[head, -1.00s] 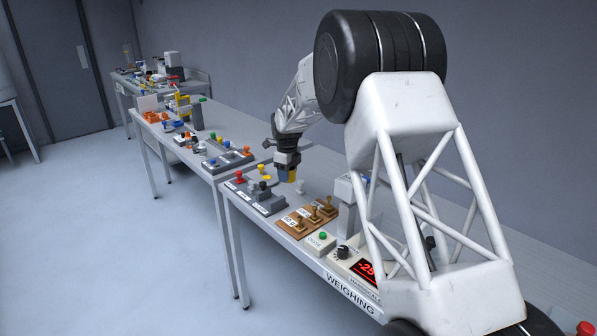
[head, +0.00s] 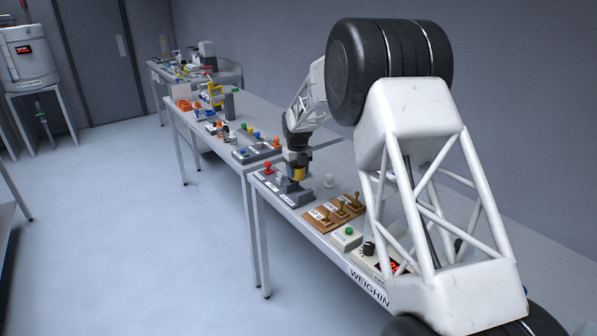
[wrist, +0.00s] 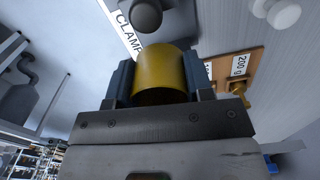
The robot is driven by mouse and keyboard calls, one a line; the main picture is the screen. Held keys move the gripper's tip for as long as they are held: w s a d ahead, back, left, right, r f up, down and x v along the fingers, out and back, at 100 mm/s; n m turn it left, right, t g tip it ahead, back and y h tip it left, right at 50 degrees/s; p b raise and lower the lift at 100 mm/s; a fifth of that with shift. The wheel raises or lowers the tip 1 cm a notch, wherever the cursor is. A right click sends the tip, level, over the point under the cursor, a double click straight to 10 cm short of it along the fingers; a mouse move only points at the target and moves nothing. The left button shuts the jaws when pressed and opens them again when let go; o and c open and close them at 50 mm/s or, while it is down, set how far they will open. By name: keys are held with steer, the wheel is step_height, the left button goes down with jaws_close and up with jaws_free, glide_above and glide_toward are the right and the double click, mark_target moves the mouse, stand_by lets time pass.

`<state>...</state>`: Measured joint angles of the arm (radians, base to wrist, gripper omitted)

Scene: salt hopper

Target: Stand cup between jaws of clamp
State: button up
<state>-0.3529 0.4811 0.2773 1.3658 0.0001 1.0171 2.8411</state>
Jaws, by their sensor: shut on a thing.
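My gripper (head: 298,172) is shut on the yellow cup (head: 298,176), which hangs below the fingers over the grey devices along the table's front. In the wrist view the cup (wrist: 163,73) sits between the two dark fingers (wrist: 163,85). The clamp is marked by a white CLAMP label (wrist: 124,22) there, with a dark round knob (wrist: 146,15) beside it. In the head view the grey clamp base (head: 297,198) lies just below the cup. The jaws cannot be made out, and I cannot tell whether the cup touches the clamp.
A red knob (head: 267,168) stands left of the gripper. A white knob (head: 329,181) stands to its right. A brown board (head: 325,214) with brass weights and a box with a green button (head: 348,233) are nearer. More gear fills the tables behind.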

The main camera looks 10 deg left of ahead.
mark_target(297, 188)
steer(key=shift+f, duration=0.15)
steer(key=shift+f, duration=3.2)
steer(key=shift+f, duration=0.45)
